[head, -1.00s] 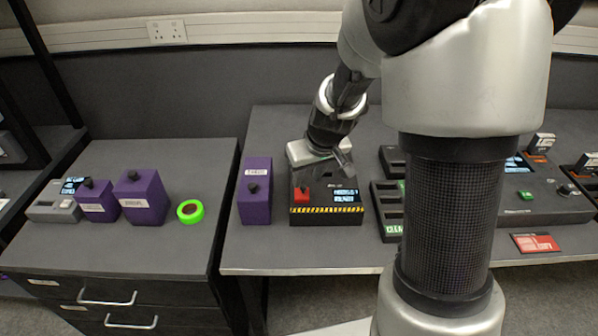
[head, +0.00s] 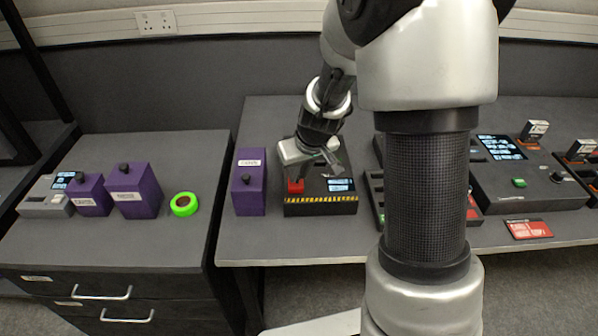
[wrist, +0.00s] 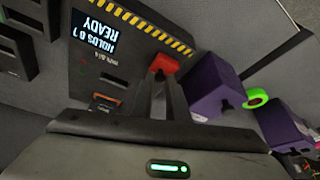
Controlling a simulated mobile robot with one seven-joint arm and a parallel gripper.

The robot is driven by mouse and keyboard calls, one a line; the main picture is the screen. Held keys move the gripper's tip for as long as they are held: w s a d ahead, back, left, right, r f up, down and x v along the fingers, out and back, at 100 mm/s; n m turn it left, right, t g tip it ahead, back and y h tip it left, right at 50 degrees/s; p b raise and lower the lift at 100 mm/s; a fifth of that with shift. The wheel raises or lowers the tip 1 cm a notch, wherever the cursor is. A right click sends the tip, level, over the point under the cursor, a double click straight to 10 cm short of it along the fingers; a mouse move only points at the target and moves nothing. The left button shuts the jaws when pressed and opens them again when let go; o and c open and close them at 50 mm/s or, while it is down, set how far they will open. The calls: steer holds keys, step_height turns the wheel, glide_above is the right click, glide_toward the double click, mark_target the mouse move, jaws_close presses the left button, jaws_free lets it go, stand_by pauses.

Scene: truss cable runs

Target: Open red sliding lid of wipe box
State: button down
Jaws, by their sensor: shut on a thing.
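A black box (head: 320,208) with a yellow-striped front edge and a lit display stands on the right-hand bench. A small red block (head: 296,186) is on its top at the left; it also shows in the wrist view (wrist: 164,64), near the striped edge. I take it for the red lid or its grip. My gripper (head: 299,175) points down over the box's left part. In the wrist view its two fingers (wrist: 160,82) are shut on the red block. The fingers hide part of the block and the surface under it.
A purple box (head: 250,190) with a black knob stands close to the left of the black box. Two more purple boxes (head: 136,191) and a green ring (head: 184,204) are on the left bench, across a gap. A slotted dark rack (head: 374,190) is to the right.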

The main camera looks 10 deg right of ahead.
mark_target(314, 190)
steer(key=shift+d+f+b, duration=0.15)
steer(key=shift+d+b, duration=0.1)
steer(key=shift+b, duration=0.1)
steer(key=d+b, duration=0.2)
steer(key=d, duration=0.1)
steer(key=shift+s+d, duration=0.2)
steer(key=shift+s, duration=0.15)
steer(key=shift+r, duration=0.2)
steer(key=c, duration=1.7)
jaws_free()
steer(key=shift+r, duration=0.1)
steer(key=p+v, duration=0.2)
steer(key=v, duration=1.5)
steer(key=shift+s+p, duration=0.1)
steer(key=shift+p, duration=0.25)
